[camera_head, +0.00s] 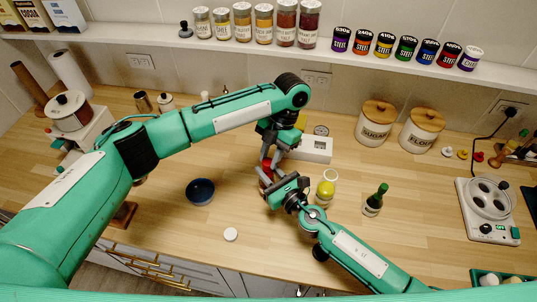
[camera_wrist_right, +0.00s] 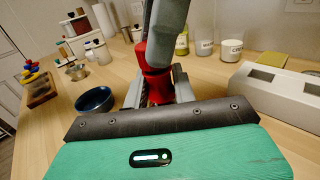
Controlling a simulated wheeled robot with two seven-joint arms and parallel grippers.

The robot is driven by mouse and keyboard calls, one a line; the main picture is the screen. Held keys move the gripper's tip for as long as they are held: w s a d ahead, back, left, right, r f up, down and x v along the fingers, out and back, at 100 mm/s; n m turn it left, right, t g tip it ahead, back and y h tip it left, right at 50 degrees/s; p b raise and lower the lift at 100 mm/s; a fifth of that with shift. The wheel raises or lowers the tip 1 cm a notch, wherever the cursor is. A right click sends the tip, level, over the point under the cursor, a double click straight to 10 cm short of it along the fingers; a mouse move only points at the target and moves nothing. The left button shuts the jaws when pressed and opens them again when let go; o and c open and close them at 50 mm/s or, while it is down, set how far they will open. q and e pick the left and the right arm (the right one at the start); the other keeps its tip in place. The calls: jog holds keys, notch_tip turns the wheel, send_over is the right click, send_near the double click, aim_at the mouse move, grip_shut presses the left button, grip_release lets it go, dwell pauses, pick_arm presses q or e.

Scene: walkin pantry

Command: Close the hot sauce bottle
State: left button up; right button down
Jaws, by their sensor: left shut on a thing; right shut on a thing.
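The red hot sauce bottle (camera_head: 267,172) stands on the counter, mostly hidden by my grippers in the head view. In the right wrist view the red bottle (camera_wrist_right: 158,86) is upright between the fingers of my right gripper (camera_wrist_right: 160,92), which is shut on its body. My right gripper (camera_head: 273,186) reaches it from the lower right. My left gripper (camera_head: 268,162) comes down from above and is shut at the bottle's top, apparently on its cap.
A dark blue bowl (camera_head: 200,191) and a small white disc (camera_head: 231,234) lie to the left and front. A white box-like device (camera_head: 312,149) is behind.

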pick_arm(q)
jog(key=m, duration=0.3)
jog(key=shift+s+t+y, duration=0.1)
jog(key=shift+t+y, duration=0.3)
jog(key=o, duration=0.9)
jog(key=shift+d, duration=0.1)
jog(key=shift+r, duration=0.1)
jog(key=shift+r, duration=2.15)
jog(key=shift+c, duration=0.3)
